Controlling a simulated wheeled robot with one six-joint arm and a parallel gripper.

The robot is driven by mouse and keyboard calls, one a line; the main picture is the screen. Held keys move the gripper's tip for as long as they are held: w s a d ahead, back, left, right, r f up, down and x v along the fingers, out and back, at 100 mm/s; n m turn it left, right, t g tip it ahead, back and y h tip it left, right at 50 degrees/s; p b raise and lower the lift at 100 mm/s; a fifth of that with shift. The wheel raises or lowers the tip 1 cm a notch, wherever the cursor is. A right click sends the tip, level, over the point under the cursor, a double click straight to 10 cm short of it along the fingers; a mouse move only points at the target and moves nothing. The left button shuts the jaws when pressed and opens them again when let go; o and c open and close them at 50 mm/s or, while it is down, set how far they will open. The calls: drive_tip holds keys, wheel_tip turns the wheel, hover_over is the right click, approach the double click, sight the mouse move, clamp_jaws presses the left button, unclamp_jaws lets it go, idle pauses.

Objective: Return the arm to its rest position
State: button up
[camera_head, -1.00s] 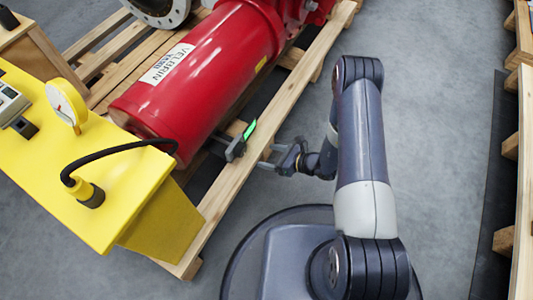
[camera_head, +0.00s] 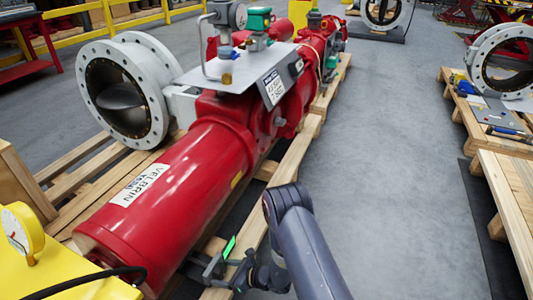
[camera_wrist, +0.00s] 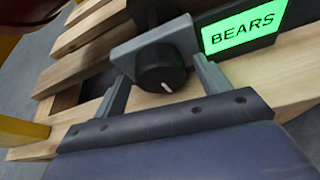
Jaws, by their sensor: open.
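My arm (camera_head: 305,255) reaches from the bottom of the head view towards the near side of the red actuator. My gripper (camera_head: 235,277) is low in that view, at a small grey device with a lit green label (camera_head: 229,248). In the wrist view my gripper (camera_wrist: 161,72) is open. Its two fingers stand either side of a black round knob (camera_wrist: 160,76) with a white pointer mark. Gaps show between the knob and the fingers. The knob sits on a grey plate, beside a green screen (camera_wrist: 243,26) reading "BEARS".
The red actuator (camera_head: 185,190) lies on a wooden pallet (camera_head: 290,155), with a white flanged valve (camera_head: 125,95) behind. A yellow stand with a gauge (camera_head: 20,232) is at lower left. More pallets (camera_head: 510,190) line the right. Grey floor (camera_head: 385,150) between is clear.

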drive_tip(key=shift+s+d+r+n, duration=0.1)
drive_tip(key=shift+n, duration=0.3)
drive_tip(key=shift+t, duration=0.3)
